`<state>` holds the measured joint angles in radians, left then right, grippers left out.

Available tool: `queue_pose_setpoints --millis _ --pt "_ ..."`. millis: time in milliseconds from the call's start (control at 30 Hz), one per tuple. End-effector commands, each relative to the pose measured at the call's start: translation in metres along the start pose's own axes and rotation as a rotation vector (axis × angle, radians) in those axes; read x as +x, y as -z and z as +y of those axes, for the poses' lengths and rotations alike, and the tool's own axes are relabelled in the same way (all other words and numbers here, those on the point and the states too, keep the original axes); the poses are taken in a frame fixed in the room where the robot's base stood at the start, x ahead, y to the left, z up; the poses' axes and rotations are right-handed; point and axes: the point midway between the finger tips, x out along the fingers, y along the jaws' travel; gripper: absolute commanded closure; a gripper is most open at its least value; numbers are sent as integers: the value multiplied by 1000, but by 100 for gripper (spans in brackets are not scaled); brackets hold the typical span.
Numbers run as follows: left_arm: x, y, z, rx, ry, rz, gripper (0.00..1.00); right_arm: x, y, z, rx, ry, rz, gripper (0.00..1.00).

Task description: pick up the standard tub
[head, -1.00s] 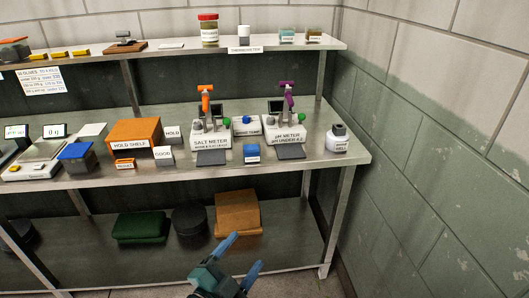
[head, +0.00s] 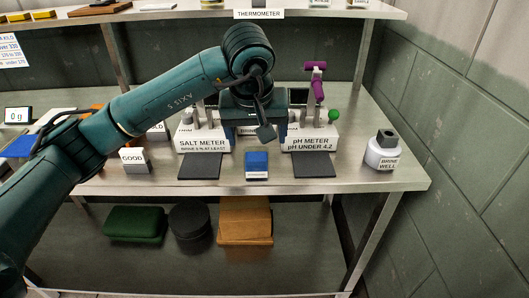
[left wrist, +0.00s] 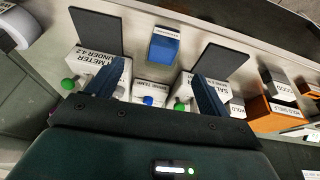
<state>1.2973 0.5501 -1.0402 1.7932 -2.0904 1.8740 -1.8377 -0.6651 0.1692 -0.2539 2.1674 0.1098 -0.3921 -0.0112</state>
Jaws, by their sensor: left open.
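The tub that fits the task is a small blue tub (head: 256,165) with a white label too small to read. It stands upright on the steel shelf between two dark pads; it also shows in the left wrist view (left wrist: 164,46). My left gripper (head: 256,138) is above the shelf, just behind the tub in the picture, between the two meters. In the left wrist view the left gripper (left wrist: 160,70) has its blue fingers spread, with the tub beyond the tips and nothing between them. My right gripper is not in view.
The salt meter (head: 203,143) and pH meter (head: 311,143) stand close on either side. A GOOD block (head: 134,161) is left, a brine well bottle (head: 383,152) right. The upper shelf (head: 170,14) runs above. The front shelf edge near the tub is clear.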

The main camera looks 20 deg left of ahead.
Motion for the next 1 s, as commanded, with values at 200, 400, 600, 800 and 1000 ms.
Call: queue_pose_setpoints --millis 200,400,600,800,1000 --pt "19 9 -10 16 50 36 20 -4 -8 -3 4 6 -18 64" --pt "56 11 -11 15 45 35 20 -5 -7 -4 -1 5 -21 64" --pt "74 12 -11 15 43 38 20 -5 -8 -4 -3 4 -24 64" --pt "96 13 -7 14 42 33 20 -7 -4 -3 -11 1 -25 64" --pt "122 14 -7 14 41 36 20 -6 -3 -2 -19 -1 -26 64"
